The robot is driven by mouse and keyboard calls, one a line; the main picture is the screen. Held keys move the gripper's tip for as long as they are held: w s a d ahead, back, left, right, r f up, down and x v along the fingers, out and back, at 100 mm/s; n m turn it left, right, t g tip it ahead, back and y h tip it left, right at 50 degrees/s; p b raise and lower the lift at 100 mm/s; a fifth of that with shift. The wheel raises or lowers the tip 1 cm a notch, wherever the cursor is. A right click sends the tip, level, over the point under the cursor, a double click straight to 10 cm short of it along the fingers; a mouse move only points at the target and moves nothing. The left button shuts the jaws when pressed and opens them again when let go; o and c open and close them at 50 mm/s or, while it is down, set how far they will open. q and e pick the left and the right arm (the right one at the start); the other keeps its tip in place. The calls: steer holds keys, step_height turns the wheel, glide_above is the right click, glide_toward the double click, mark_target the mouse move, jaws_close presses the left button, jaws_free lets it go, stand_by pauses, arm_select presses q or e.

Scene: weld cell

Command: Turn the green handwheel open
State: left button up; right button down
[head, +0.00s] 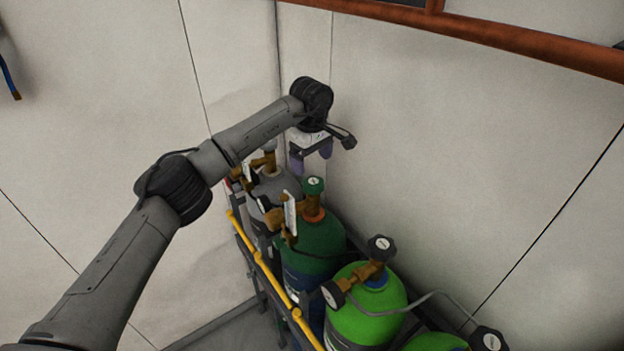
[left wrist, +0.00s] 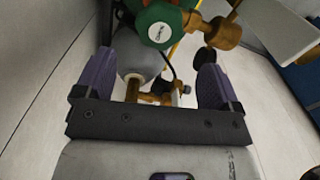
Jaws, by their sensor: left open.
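The green handwheel (head: 314,186) tops the brass valve of a dark green cylinder (head: 318,246) in the head view. In the left wrist view the handwheel (left wrist: 157,24) shows at the top, beyond the fingertips and roughly centred between them. My left gripper (head: 311,162) hangs fingers down, just behind the handwheel in the head view. Its purple fingers are apart with nothing between them, also in the left wrist view (left wrist: 154,60). It looks clear of the handwheel. My right gripper is not in view.
A grey cylinder (head: 273,187) with a brass valve stands to the left. A bright green cylinder (head: 368,312) with a black handwheel (head: 381,247) stands to the right. A yellow rail (head: 268,272) runs along the front of the row. The wall (head: 450,150) is close behind.

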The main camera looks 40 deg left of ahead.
mark_target(312, 181)
arm_select(q)
step_height(312, 181, down, 6)
steer(key=shift+p, duration=0.45)
steer(key=shift+f, duration=0.65)
steer(key=c, duration=0.9)
